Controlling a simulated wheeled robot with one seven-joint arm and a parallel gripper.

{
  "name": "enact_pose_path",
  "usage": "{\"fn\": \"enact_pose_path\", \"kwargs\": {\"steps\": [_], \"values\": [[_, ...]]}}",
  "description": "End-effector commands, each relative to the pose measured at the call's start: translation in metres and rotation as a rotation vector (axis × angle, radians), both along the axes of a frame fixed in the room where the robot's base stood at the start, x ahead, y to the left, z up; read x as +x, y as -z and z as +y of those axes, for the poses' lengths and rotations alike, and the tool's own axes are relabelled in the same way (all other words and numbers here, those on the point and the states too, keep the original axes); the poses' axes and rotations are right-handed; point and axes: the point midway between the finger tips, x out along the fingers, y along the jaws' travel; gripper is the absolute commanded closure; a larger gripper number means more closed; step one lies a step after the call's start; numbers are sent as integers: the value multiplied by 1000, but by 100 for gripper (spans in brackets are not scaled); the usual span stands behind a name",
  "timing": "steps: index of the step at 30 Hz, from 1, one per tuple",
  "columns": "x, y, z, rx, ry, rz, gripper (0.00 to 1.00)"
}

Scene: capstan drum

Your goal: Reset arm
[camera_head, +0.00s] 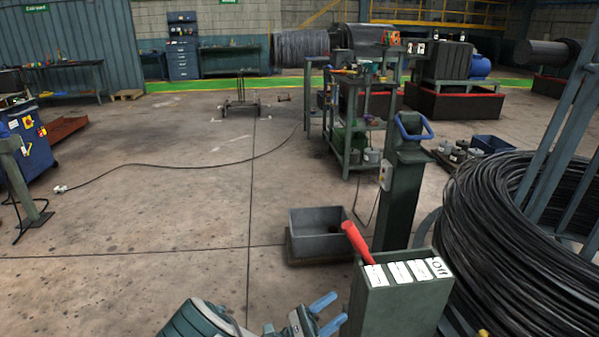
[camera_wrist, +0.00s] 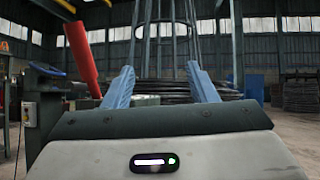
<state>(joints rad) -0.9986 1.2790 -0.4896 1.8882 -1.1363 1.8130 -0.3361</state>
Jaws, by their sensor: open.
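My gripper (camera_head: 328,314) is at the bottom of the head view, with its two blue fingers apart and nothing between them. It is just left of a dark green control box (camera_head: 400,300), with a gap between them. The box carries a red lever (camera_head: 357,242) and white labels, one reading "Off". In the wrist view my gripper (camera_wrist: 160,88) shows its fingers spread, with the red lever (camera_wrist: 82,55) to the left, apart from the fingers. The coil of black wire (camera_wrist: 160,92) shows beyond the fingertips.
A large black wire coil (camera_head: 500,240) fills the right side. A post with a blue handle (camera_head: 405,180) stands behind the box, beside a grey bin (camera_head: 318,243) on the floor. A cable (camera_head: 180,166) crosses the floor. Open floor (camera_head: 150,230) lies to the left.

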Motion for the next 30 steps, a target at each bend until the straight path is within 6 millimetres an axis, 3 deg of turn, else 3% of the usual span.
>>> {"fn": "enact_pose_path", "kwargs": {"steps": [14, 21, 30], "values": [[-25, -38, -57, 358, 227, -85, 48], [-58, -64, -93, 697, 419, -219, 48], [-101, -94, -111, 1103, 622, -462, 48]]}}
